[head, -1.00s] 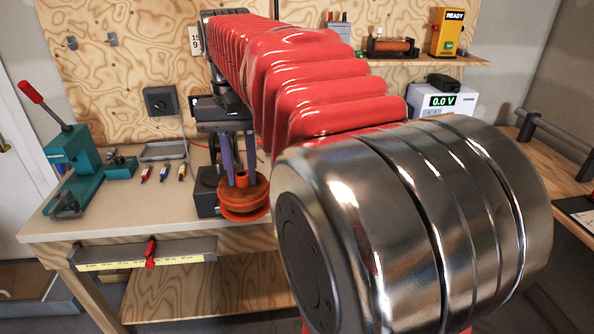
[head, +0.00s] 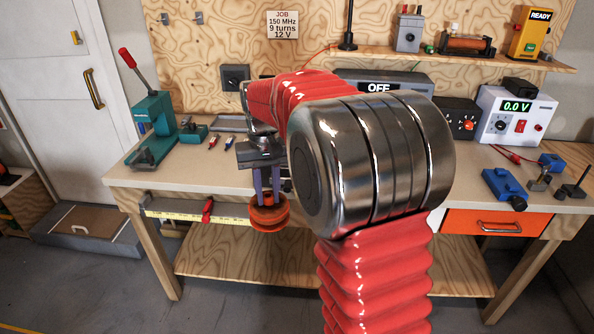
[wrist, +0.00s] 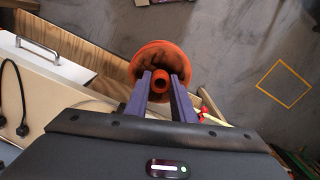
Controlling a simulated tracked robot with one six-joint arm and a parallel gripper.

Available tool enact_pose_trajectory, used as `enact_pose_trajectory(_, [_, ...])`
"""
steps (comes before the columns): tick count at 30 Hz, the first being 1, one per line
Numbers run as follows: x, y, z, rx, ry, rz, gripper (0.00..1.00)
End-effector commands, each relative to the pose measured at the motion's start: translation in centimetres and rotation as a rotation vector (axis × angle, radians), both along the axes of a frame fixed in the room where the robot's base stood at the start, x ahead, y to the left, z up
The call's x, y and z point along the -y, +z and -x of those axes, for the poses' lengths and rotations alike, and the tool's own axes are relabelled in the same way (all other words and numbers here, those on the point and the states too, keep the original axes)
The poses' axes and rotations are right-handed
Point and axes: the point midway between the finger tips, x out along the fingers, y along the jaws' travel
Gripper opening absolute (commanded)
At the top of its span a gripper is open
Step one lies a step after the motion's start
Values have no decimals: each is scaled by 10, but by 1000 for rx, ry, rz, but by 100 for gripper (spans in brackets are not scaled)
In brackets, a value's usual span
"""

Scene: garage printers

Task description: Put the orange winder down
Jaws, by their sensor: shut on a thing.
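My gripper (head: 266,196) points down, with its two purple fingers shut on the orange winder (head: 268,218). In the head view the winder hangs in front of the workbench's front edge, upright as far as I can tell. The wrist view shows the winder (wrist: 147,55) from above, a round orange spool with a hollow central post between the fingers (wrist: 161,83). Grey floor shows beyond it, and the bench edge runs close by. My arm hides part of the bench behind.
The workbench (head: 180,168) has a teal lever press (head: 152,130) at left and blue blocks (head: 503,185) at right. A yellow ruler strip (head: 178,213) runs along its front. An orange drawer (head: 497,223) is at right. A yellow square outline (wrist: 261,82) marks clear floor.

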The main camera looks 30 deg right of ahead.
Motion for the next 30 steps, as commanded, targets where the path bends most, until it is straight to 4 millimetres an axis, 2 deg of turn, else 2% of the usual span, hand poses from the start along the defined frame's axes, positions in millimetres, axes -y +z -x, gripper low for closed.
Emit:
enact_pose_trajectory(1, [-14, -22, -7, -7, 40, -2, 0])
enact_pose_trajectory(6, [-56, -82, -19, -6, 158, -1, 0])
enact_pose_trajectory(9, [-76, -108, -20, -4, 207, -1, 0])
enact_pose_trajectory(12, [-89, -125, -19, -2, 237, -1, 0])
enact_pose_trajectory(16, [-95, -133, -18, 0, 252, 0, 0])
enact_pose_trajectory(30, [-96, -132, -19, 1, 253, 0, 0])
